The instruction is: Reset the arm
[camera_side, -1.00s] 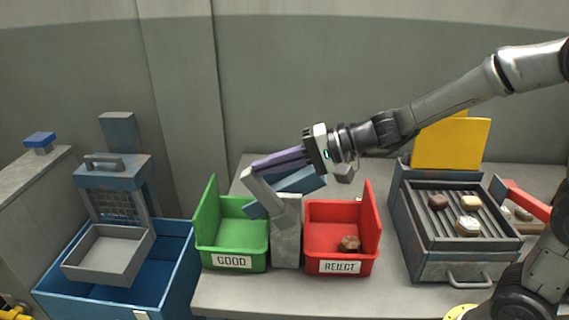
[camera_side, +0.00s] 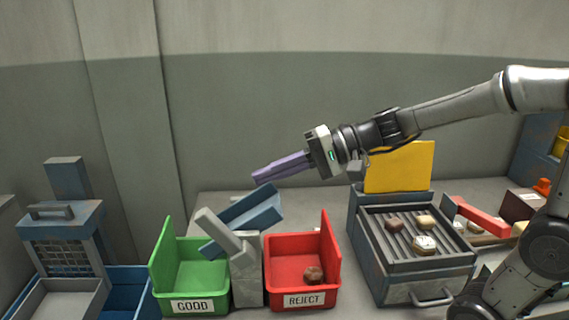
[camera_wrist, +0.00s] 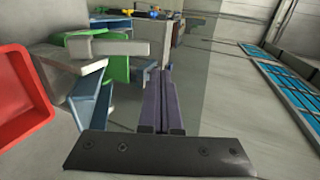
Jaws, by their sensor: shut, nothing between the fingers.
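My gripper (camera_side: 258,178) has long purple fingers that lie together, with nothing between them. In the side view it hangs in the air, pointing left and slightly down, above the tilted blue chute (camera_side: 250,212). In the wrist view the purple fingers (camera_wrist: 160,75) show closed at the centre, with the green and blue parts to their left. The fingers appear clear of everything around them.
Below stand a green GOOD bin (camera_side: 187,275) and a red REJECT bin (camera_side: 328,285) holding one brown piece (camera_side: 313,274). A grill box (camera_side: 400,265) with several pieces and a yellow panel (camera_side: 400,167) stands right. A blue bin (camera_side: 130,282) is at left.

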